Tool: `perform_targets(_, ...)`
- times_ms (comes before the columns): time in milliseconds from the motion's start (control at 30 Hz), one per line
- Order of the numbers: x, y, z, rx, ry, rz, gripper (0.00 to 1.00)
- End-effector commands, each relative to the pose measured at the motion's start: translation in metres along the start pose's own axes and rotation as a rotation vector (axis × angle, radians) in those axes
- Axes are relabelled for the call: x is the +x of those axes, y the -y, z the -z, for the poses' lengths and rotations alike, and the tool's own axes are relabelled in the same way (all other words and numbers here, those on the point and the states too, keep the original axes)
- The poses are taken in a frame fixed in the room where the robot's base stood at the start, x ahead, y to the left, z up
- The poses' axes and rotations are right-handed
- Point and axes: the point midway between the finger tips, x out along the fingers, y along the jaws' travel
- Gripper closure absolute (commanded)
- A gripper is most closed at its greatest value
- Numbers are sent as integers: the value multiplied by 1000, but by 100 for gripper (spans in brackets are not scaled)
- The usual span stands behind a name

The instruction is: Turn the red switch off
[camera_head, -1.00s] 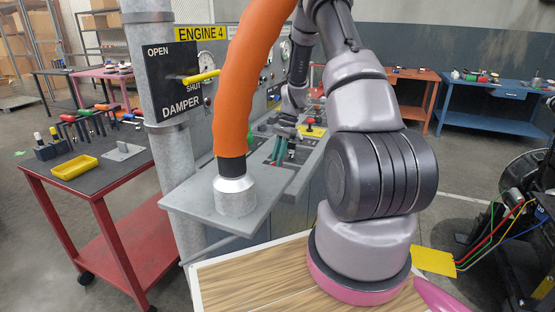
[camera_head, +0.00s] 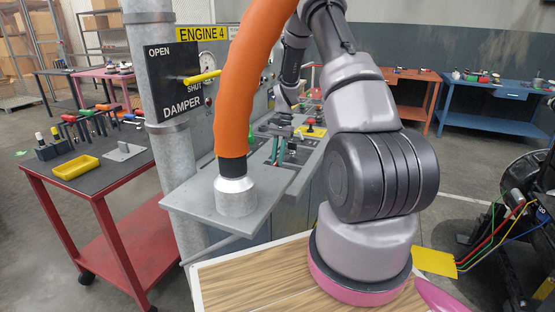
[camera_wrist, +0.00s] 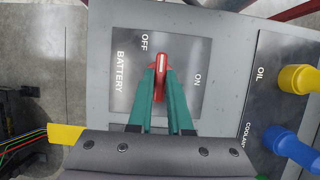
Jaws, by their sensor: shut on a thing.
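The red switch (camera_wrist: 161,78) sits on a grey plate (camera_wrist: 125,95) marked BATTERY in the wrist view. OFF is printed to its upper left and ON to its right. The handle stands nearly upright in the picture, with a pale line near its top, between the two labels. My gripper (camera_wrist: 161,74) has its green fingers shut on the red switch, one on each side. In the head view my gripper (camera_head: 279,151) is down at the grey console, and I cannot make out the switch there.
A yellow knob (camera_wrist: 299,78) marked OIL and a blue knob (camera_wrist: 290,147) near the COOLANT label stand close on the right in the wrist view. The orange hose (camera_head: 245,85) and damper post (camera_head: 172,160) stand left of my arm. A red cart (camera_head: 110,230) is further left.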

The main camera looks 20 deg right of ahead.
Motion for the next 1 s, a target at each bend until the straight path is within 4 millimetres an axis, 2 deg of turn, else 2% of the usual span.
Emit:
perform_targets(167,0,0,0,-1,-1,0,100)
perform_targets(200,0,0,0,-1,-1,0,79)
perform_targets(267,0,0,0,-1,-1,0,56)
perform_targets(300,0,0,0,-1,-1,0,52)
perform_targets(667,-5,0,0,0,-1,1,52)
perform_targets(767,-17,0,0,0,-2,2,52)
perform_targets(1000,-66,1,1,-1,-5,2,52)
